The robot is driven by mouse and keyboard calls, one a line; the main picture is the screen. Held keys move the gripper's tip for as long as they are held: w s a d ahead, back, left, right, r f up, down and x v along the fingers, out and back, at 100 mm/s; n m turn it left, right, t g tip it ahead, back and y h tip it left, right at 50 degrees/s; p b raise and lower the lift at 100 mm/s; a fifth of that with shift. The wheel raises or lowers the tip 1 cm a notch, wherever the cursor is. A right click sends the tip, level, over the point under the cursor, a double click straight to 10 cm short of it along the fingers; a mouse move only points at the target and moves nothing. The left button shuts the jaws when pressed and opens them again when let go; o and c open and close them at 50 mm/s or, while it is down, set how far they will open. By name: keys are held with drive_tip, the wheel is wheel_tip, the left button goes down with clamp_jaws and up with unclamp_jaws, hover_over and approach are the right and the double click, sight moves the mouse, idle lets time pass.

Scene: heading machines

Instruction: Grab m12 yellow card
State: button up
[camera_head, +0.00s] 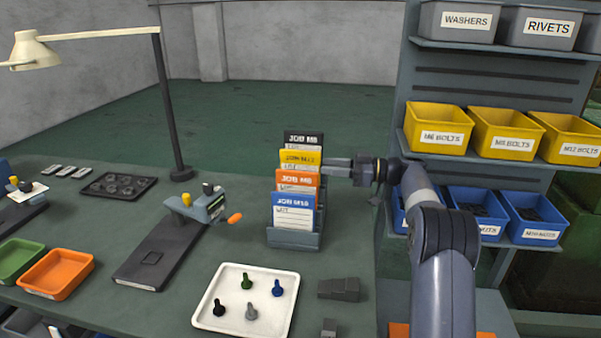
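A yellow card (299,157) stands in a grey card rack (293,240) on the bench, third from the front. Its label is too small to read surely. In front of it stand an orange card (298,180) and a blue card (294,211) marked JOB M10; behind it is a black card (304,138) marked JOB M8. My gripper (325,167) reaches in from the right with its fingers level at the yellow card's right edge. Whether the fingers are around the card or only beside it, and how far apart they are, I cannot tell.
A white tray (207,314) with several bolts lies in front of the rack. A clamp fixture (200,207) stands to the left, under a lamp (166,110). A shelf with yellow bins (437,125) and blue bins (533,220) stands at right, near my arm.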

sight(302, 165)
drive_tip(key=a, duration=0.2)
drive_tip(key=a+p, duration=0.1)
drive_tip(key=a, duration=0.2)
drive_tip(key=w+a+p, duration=0.1)
drive_tip(key=a, duration=0.1)
drive_tip(key=shift+a, duration=0.3)
drive_tip(key=shift+w+a, duration=0.15)
drive_tip(key=shift+a, duration=0.1)
drive_tip(key=shift+c, duration=0.4)
clamp_jaws()
idle(0.5)
